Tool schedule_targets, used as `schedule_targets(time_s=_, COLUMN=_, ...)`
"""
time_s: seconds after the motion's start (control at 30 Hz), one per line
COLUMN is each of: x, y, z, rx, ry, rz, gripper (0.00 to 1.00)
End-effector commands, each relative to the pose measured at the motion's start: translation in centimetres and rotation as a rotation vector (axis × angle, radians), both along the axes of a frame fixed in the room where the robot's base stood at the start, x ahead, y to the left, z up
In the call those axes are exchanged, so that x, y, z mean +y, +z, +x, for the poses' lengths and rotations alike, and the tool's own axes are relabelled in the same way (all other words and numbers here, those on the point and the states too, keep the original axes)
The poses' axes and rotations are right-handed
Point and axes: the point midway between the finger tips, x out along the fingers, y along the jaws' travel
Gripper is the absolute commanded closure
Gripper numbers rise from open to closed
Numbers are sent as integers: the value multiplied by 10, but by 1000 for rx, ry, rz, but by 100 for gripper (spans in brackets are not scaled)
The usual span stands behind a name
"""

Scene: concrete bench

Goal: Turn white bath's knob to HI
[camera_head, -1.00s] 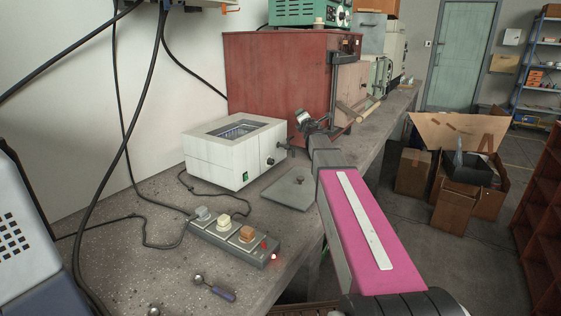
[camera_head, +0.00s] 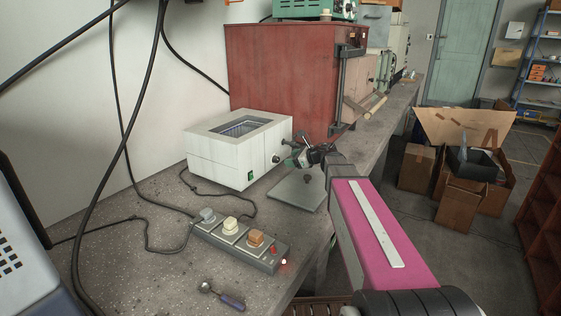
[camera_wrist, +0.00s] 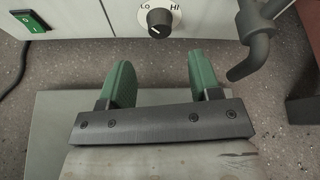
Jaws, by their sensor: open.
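The white bath (camera_head: 215,160) stands on the bench against the wall, with an open rectangular top. Its black round knob (camera_wrist: 159,22) is on the front panel, between the printed letters LO and HI; the knob also shows small in the head view (camera_head: 276,159).
A grey plate with a dark handle (camera_head: 292,192) lies on the bench below my gripper. A power strip (camera_head: 240,242) with plugs and a spoon-like tool (camera_head: 222,296) lie nearer. A large red cabinet (camera_head: 280,80) stands behind the bath. Cables run along the wall and bench.

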Motion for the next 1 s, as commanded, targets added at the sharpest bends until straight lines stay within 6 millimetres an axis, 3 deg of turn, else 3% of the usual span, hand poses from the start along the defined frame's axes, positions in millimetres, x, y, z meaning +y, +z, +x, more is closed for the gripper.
schedule_targets(time_s=0.2, x=30, y=-15, z=24, rx=0, ry=0, rz=1, gripper=43)
schedule_targets(time_s=0.4, x=47, y=-23, z=36, rx=1, ry=-1, rz=2, gripper=43)
schedule_targets(time_s=0.83, x=53, y=-26, z=39, rx=0, ry=-3, rz=2, gripper=43)
schedule_targets(time_s=0.93, x=53, y=-26, z=39, rx=0, ry=-3, rz=2, gripper=75)
schedule_targets(time_s=1.0, x=53, y=-26, z=39, rx=0, ry=-3, rz=2, gripper=91)
